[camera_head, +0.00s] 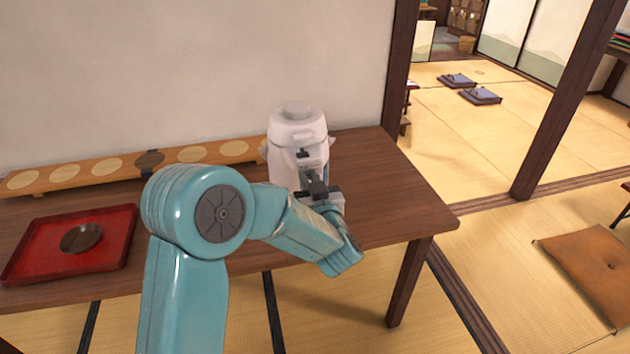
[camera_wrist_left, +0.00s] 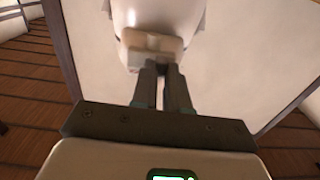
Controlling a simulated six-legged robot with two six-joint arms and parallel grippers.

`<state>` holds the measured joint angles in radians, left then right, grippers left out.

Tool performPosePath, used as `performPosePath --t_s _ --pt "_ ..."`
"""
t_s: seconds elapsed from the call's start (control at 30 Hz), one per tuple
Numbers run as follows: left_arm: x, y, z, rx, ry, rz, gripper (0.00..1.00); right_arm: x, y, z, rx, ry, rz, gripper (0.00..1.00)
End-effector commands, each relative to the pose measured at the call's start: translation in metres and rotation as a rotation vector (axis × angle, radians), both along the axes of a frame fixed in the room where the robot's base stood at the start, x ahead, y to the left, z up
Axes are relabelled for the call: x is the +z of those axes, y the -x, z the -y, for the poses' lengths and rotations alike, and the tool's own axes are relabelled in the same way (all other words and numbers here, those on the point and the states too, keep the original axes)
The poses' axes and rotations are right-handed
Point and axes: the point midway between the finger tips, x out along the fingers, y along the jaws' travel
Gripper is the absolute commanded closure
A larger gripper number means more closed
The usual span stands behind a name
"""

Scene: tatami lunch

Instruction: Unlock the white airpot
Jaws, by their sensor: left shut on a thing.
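The white airpot (camera_head: 297,137) stands upright on the brown wooden table near its right end, close to the wall. My left gripper (camera_head: 308,172) is at the front of the airpot, just below its top. In the left wrist view the two fingers (camera_wrist_left: 163,85) are close together at a small pale block (camera_wrist_left: 151,42) on the front of the airpot (camera_wrist_left: 158,15). The fingers are shut on this part, which looks like the airpot's lock. The fingers hide some of it. My right gripper is in neither view.
The wooden table (camera_head: 385,180) has free room right of the airpot. A red tray (camera_head: 30,262) with a dark round dish (camera_head: 81,238) lies at the left. A long wooden board (camera_head: 60,176) with pale discs runs along the wall. A dark post (camera_head: 565,100) stands at the right.

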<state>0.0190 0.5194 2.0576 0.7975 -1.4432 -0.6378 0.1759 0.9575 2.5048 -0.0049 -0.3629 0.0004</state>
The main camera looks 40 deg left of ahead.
Motion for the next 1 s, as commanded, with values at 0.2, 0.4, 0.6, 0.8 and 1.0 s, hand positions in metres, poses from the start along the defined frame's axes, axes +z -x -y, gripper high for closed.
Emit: performPosePath --t_s 0.2,0.4,0.6,0.8,1.0 --pt "0.001 0.000 -0.001 0.004 0.000 0.001 0.60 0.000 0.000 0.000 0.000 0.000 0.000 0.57" --pt "0.001 0.000 -0.001 0.002 -0.001 0.001 0.60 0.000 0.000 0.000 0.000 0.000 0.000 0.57" --pt "-0.001 0.009 0.013 -0.003 0.000 0.000 0.60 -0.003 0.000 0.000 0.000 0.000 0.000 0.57" --pt "-0.001 0.040 0.051 -0.006 -0.001 0.001 0.60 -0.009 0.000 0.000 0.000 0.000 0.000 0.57" --pt "0.000 0.074 0.091 -0.005 -0.002 0.001 0.60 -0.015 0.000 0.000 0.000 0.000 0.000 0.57"
